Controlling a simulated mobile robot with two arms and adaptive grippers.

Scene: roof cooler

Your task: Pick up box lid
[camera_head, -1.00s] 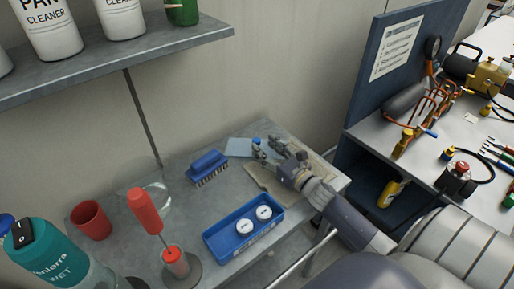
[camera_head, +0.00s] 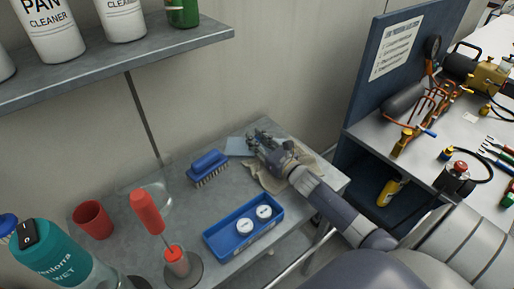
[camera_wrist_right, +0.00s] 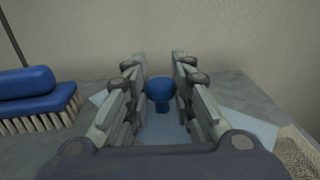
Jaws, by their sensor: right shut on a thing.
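The box lid is a flat pale blue plate (camera_head: 238,146) on the grey shelf top near the wall. In the right wrist view the lid (camera_wrist_right: 252,128) spreads out under the fingers, and its round blue knob (camera_wrist_right: 160,92) stands between them. My right gripper (camera_head: 258,141) is over the lid with its fingers around the knob, shut on it. In the head view the fingers hide the knob and part of the lid. The lid looks flat on the surface. My left gripper is not in view.
A blue brush (camera_head: 208,167) lies close to the left of the lid. A crumpled beige cloth (camera_head: 312,163) lies under my right wrist. A blue tray (camera_head: 228,244) with two white round items stands nearer. A red cup (camera_head: 92,220) stands at left; a shelf (camera_head: 120,68) hangs above.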

